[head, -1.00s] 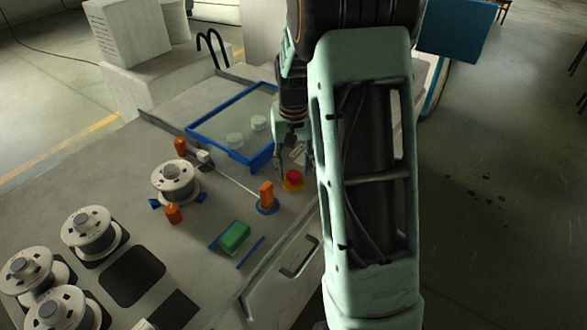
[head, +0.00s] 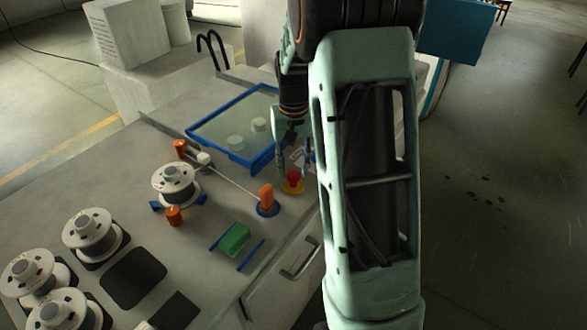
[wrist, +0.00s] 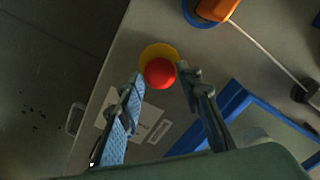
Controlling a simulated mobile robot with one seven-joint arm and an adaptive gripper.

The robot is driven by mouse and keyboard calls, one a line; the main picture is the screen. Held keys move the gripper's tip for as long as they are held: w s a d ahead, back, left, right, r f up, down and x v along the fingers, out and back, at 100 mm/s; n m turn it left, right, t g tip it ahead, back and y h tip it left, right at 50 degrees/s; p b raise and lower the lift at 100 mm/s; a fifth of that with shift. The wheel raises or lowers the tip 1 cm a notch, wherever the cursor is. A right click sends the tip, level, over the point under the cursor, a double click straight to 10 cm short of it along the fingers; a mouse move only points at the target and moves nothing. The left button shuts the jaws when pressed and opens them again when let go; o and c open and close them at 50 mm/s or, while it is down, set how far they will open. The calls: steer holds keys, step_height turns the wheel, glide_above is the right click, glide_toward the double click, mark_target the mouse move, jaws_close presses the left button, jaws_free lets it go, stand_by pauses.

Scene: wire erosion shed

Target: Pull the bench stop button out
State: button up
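The bench stop button has a red head (wrist: 160,73) on a yellow base (wrist: 151,52). In the head view the red head (head: 292,175) stands near the bench's right edge, below the blue-framed tray. My gripper (wrist: 158,84) is open, with one blue-padded finger on each side of the red head in the wrist view. I cannot tell whether either finger touches it. In the head view my gripper (head: 292,160) is at the button, and my arm partly hides it.
A blue-framed tray (head: 238,128) lies behind. A green block (head: 234,238) and several spools are nearer. A white label (wrist: 158,131) lies beside the button.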

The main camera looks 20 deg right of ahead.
mark_target(294, 173)
steer(key=shift+o, duration=1.2)
steer(key=shift+f, duration=0.1)
step_height(294, 173, up, 12)
